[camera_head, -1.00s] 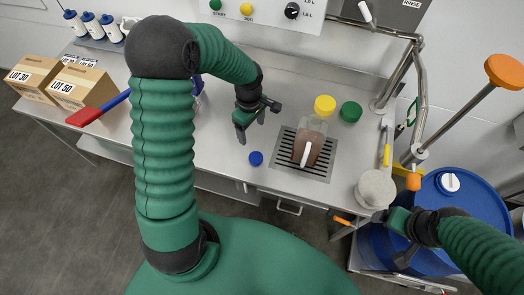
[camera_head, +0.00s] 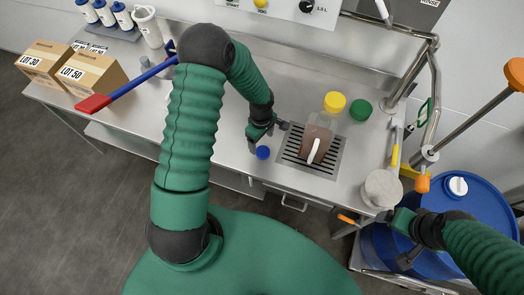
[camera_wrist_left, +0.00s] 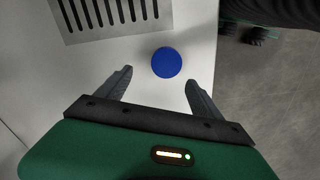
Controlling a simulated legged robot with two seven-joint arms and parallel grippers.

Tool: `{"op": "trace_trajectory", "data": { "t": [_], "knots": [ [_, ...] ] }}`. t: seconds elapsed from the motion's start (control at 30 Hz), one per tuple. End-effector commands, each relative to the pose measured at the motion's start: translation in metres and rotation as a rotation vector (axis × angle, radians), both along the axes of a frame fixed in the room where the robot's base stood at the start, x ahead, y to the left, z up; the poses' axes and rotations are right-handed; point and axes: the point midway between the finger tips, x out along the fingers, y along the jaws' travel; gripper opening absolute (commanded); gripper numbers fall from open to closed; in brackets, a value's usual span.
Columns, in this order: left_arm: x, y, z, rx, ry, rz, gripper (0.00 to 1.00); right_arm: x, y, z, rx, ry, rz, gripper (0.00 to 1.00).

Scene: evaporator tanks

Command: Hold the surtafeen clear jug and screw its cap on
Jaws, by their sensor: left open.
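The clear jug (camera_head: 317,144) with brown liquid and a white handle stands on the slotted drain grate of the counter. A yellow cap (camera_head: 335,102) shows at the jug's far end; I cannot tell whether it touches the jug. A green cap (camera_head: 360,108) lies to its right. A blue cap (camera_head: 263,152) lies on the counter left of the grate. My left gripper (camera_head: 269,136) is open and empty above the counter. In the left wrist view the blue cap (camera_wrist_left: 166,62) lies just ahead of the spread fingertips (camera_wrist_left: 157,84). My right gripper (camera_head: 393,236) is low at right, its jaws unclear.
The drain grate (camera_head: 334,171) is set in the steel counter. A round pale object (camera_head: 381,189) and a yellow-handled tool (camera_head: 394,155) are at the counter's right end. A blue drum (camera_head: 485,205) stands beyond. Boxes (camera_head: 90,75) and a red-and-blue paddle (camera_head: 95,103) are at left.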

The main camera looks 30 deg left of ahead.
Motion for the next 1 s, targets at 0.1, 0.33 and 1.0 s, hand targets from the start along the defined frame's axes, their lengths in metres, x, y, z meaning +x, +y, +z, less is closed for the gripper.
{"op": "trace_trajectory", "data": {
  "t": [0.1,0.33,1.0],
  "knots": [
    [0.0,-0.001,0.0,0.001,0.0,-0.001,0.76,0.0,0.0,0.0,0.0,0.0,0.0,0.86],
    [-0.01,-0.004,-0.03,-0.002,0.005,-0.002,0.76,0.0,0.0,0.005,0.0,0.0,-0.001,0.86],
    [-0.008,-0.004,-0.052,0.0,0.0,-0.001,0.57,0.0,0.0,0.005,0.0,0.0,0.0,0.86]
  ]
}}
